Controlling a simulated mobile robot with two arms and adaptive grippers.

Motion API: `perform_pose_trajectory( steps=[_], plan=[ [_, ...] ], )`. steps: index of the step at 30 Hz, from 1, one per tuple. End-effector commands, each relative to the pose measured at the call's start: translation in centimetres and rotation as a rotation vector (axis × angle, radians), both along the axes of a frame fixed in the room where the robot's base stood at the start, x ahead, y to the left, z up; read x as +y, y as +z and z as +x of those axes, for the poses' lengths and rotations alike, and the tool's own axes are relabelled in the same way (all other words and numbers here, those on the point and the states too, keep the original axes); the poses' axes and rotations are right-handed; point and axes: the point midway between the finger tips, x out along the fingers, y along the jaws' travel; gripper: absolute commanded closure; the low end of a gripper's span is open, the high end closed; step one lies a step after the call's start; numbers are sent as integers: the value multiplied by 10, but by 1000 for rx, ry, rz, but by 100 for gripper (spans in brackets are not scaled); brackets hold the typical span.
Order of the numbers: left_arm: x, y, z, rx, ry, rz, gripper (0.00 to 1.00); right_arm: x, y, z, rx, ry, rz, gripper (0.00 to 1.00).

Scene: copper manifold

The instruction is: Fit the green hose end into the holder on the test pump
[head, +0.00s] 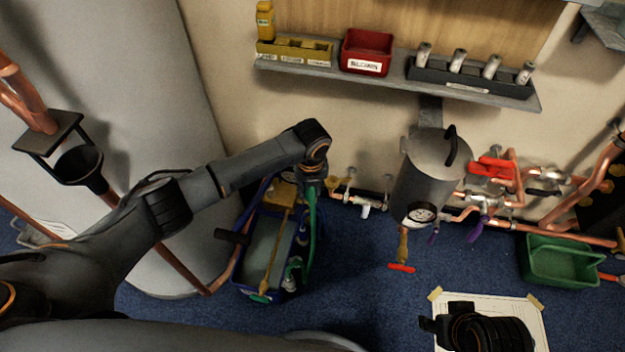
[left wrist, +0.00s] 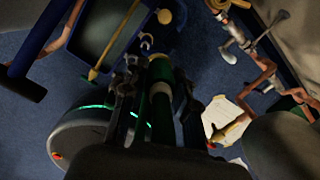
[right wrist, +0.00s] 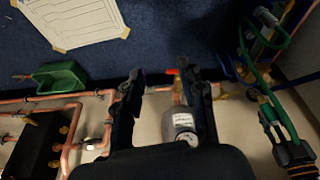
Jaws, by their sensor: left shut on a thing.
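The test pump (head: 265,250) is a blue tub with a yellow lever, on the blue floor; its tub also shows in the left wrist view (left wrist: 95,30). My left gripper (head: 312,185) is above the pump's right rear side, shut on the green hose end (left wrist: 160,100), which has a pale collar. The green hose (head: 310,225) hangs down beside the pump. A small pale hook-like clip (left wrist: 146,42) by the tub may be the holder; the hose end is apart from it in the picture. My right gripper (right wrist: 165,85) is open and empty.
A grey pot with a gauge (head: 420,185) and copper pipes with valves stand to the right along the wall. A green bin (head: 560,262) and a taped paper sheet (head: 535,310) lie on the floor. A shelf (head: 400,75) runs above. A large grey tank is at left.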

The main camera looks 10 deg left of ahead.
Motion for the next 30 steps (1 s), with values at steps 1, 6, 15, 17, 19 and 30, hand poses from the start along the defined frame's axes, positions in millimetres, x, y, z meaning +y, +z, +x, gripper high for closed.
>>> perform_pose_trajectory(
  steps=[1, 6, 15, 17, 19, 30],
  plan=[
    [2, 4, -5, 0, 0, 0, 100, 0, 3, 1, 3, 0, 0, 60],
    [5, 4, -22, 0, 0, 0, 100, 1, -4, 6, 9, 1, 0, 60],
    [9, 2, -35, 0, 0, 0, 100, 3, -37, 12, 24, 4, 0, 60],
    [9, 2, -38, -1, -1, 0, 100, 3, -43, 13, 28, 4, 0, 60],
    [10, 2, -41, -1, 0, 0, 100, 3, -50, 14, 30, 5, 0, 60],
    [16, 2, -64, 0, 0, 1, 100, 4, -87, 14, 50, 8, -1, 60]
  ],
)
